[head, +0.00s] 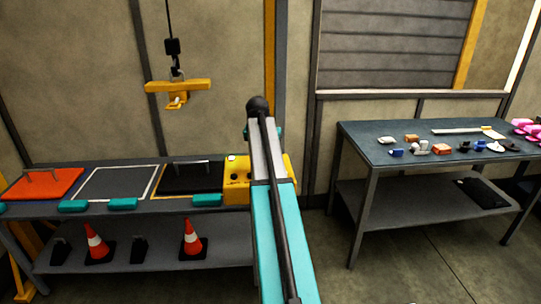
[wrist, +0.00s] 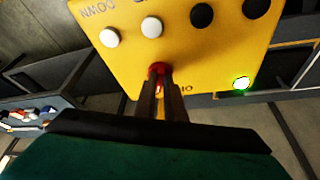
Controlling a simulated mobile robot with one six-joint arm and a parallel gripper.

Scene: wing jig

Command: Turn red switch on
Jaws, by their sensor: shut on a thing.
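The yellow control box (wrist: 215,55) fills the upper part of the wrist view, turned upside down there. The red switch (wrist: 156,68) sits on its face between my fingertips. My gripper (wrist: 160,82) is shut on the red switch; the fingers cover most of it, so its exact angle is hard to tell. An "IO" marking is beside it. A round lamp (wrist: 242,83) on the box glows white-green. In the head view the yellow control box (head: 236,188) stands at the right end of the left bench; my arm hides the switch and the fingertips.
White buttons (wrist: 151,27) and black knobs (wrist: 202,15) are close to the fingers. A yellow hoist beam (head: 178,86) hangs above the left bench, which bears an orange plate (head: 42,184). A table (head: 375,150) with small parts stands right, with open floor between.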

